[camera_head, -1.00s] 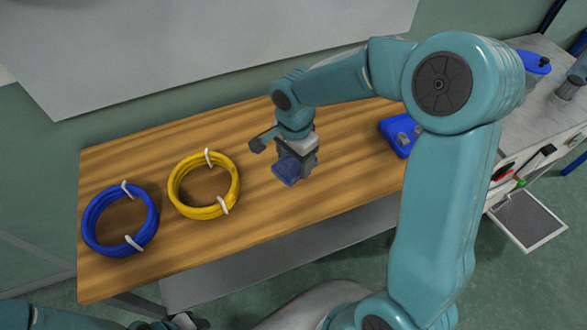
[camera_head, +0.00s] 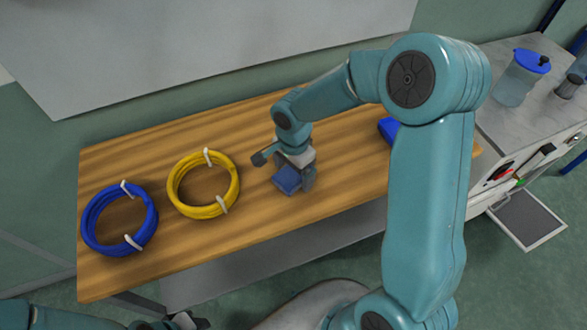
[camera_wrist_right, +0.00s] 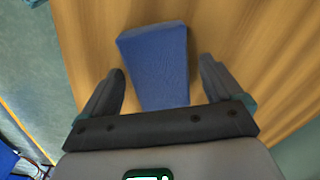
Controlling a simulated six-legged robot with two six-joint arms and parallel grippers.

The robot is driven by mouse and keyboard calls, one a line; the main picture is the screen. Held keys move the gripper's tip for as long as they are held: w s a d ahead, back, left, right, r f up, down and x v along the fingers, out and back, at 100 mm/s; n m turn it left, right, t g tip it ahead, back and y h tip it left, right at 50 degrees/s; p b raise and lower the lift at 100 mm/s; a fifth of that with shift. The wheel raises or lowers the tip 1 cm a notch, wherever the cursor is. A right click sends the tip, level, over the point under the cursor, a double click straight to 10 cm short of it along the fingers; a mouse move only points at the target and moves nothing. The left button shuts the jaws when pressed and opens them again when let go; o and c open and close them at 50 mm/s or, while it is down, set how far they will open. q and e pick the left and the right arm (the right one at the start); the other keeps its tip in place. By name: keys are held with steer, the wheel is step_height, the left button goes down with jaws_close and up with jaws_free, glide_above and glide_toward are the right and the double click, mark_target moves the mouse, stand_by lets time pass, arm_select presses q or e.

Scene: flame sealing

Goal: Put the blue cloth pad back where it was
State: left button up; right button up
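The blue cloth pad (camera_head: 286,181) is a flat blue block on the wooden table, near the middle, right of the yellow coil. My right gripper (camera_head: 303,178) is down at the pad. In the right wrist view the pad (camera_wrist_right: 158,65) lies between the two fingers of my right gripper (camera_wrist_right: 160,82), with slim gaps at its sides, so the gripper looks open around it. The pad appears to rest on the tabletop. My left gripper (camera_head: 183,321) shows only partly at the bottom edge, and its fingers are unclear.
A yellow coil (camera_head: 175,187) and a blue coil (camera_head: 88,225) with white ties lie on the table's left (camera_head: 130,160). A blue tray (camera_head: 388,128) is partly hidden behind my right arm. A blue-lidded container (camera_head: 517,80) stands on the grey bench at right.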

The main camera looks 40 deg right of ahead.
mark_target(294, 172)
step_height(294, 172, up, 12)
stand_by(0.6)
stand_by(0.4)
